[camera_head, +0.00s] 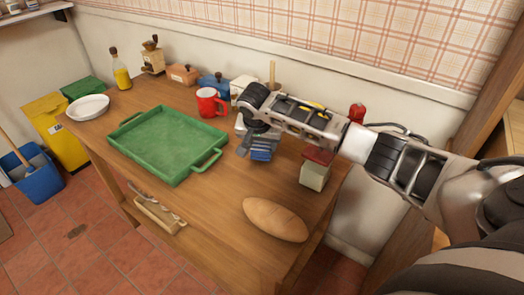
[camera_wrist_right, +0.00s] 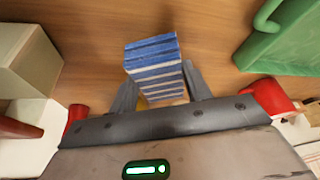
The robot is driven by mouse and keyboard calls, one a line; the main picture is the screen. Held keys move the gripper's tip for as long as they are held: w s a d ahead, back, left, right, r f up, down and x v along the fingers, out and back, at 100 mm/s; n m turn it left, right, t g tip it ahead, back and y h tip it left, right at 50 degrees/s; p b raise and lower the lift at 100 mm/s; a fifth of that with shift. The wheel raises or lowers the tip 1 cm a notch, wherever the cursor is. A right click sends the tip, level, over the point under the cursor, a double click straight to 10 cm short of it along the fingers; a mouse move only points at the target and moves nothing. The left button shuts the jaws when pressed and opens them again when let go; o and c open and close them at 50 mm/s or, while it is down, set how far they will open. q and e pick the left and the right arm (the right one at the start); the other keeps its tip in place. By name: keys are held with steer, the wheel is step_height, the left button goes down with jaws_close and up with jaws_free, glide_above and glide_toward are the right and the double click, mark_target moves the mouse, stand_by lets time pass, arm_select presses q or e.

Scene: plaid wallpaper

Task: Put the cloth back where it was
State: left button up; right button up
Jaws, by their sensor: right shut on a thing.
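A folded blue cloth with pale stripes (camera_wrist_right: 154,66) is between the fingers of my right gripper (camera_wrist_right: 160,88) in the right wrist view. In the head view the right gripper (camera_head: 258,147) points down over the wooden table, just right of the green tray (camera_head: 150,155), and the blue cloth (camera_head: 261,154) shows at its fingertips. I cannot tell whether the cloth touches the table. My left gripper is not in view.
A red mug (camera_head: 208,104) stands behind the tray. A cream box with a red lid (camera_head: 314,172) stands right of the gripper, and a bread loaf (camera_head: 275,219) lies near the front edge. Bare tabletop (camera_head: 222,187) lies between tray and loaf.

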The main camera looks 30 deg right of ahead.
mark_target(261, 147)
steer(key=shift+f, duration=1.5)
steer(key=o, duration=0.9)
steer(key=shift+f, duration=0.1)
steer(key=v, duration=1.2)
steer(key=shift+p, duration=0.4)
